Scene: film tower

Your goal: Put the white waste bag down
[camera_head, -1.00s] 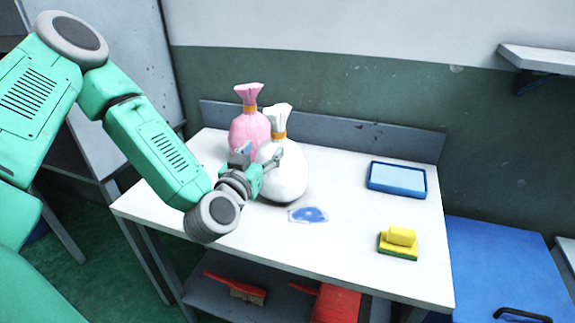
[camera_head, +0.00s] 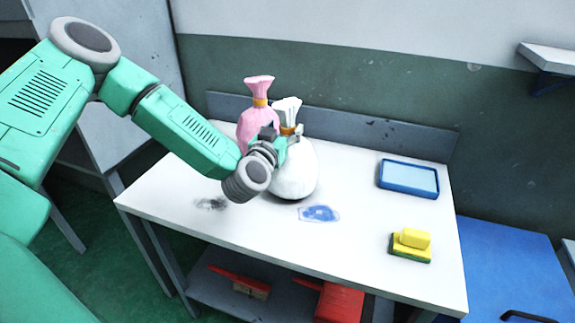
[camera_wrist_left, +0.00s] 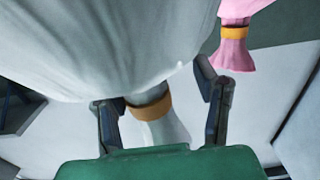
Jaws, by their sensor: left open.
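The white waste bag (camera_head: 296,172) stands upright on the white table (camera_head: 375,235), its orange-banded neck pointing up. My left gripper (camera_head: 289,134) is at the bag's neck. In the left wrist view, the bag's round body (camera_wrist_left: 110,45) fills the top, and the banded neck (camera_wrist_left: 150,106) lies between the two spread fingers of my left gripper (camera_wrist_left: 160,108). The fingers look apart from the neck. The pink bag (camera_head: 256,125) stands just behind and left of the white bag. My right gripper is not in view.
A grey back panel (camera_head: 385,133) edges the table. The front middle is clear.

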